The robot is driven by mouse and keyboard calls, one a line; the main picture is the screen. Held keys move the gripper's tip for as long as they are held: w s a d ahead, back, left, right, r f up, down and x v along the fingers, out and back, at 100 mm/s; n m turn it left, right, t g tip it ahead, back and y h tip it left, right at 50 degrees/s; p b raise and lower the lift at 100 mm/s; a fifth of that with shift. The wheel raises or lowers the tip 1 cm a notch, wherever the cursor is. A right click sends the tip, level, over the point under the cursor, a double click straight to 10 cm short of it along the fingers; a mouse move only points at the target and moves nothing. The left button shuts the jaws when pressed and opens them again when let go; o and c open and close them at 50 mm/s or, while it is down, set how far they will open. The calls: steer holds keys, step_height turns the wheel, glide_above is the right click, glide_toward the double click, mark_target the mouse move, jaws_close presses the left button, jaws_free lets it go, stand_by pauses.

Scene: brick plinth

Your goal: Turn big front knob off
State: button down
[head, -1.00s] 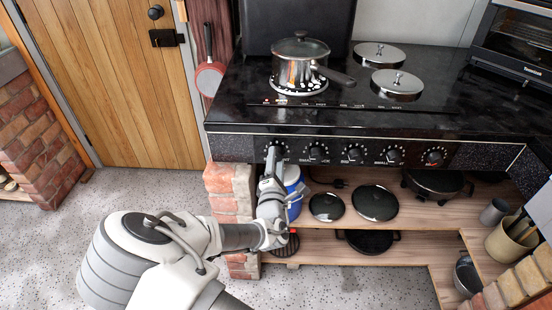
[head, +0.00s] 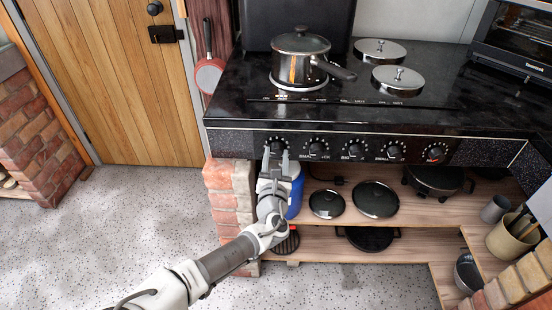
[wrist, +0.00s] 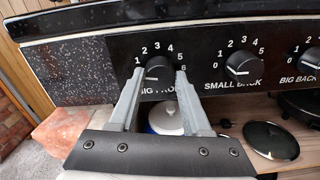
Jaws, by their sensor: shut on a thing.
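The big front knob (wrist: 158,68) is a round black knob on the black stove panel, with white numbers around it and the label "BIG FRONT" below, partly covered. In the head view it is the leftmost knob (head: 277,143). My gripper (wrist: 160,77) is shut on this knob, one grey finger on each side; it also shows in the head view (head: 277,158), reaching up from below. I cannot make out the knob's setting. A lidded pot (head: 300,62) stands on the front left burner (head: 298,84), whose visible rim looks pale.
The small back knob (wrist: 243,68) and big back knob (wrist: 311,59) sit to the right. Below are a shelf (head: 330,240) with black lids (head: 375,200), a blue container (head: 296,190) beside my gripper, and a brick pillar (head: 229,185) at left. The floor at left is clear.

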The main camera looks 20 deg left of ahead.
steer(key=shift+n, duration=1)
steer(key=shift+b, duration=0.3)
steer(key=shift+c, duration=1.8)
jaws_free()
steer(key=shift+s, duration=0.1)
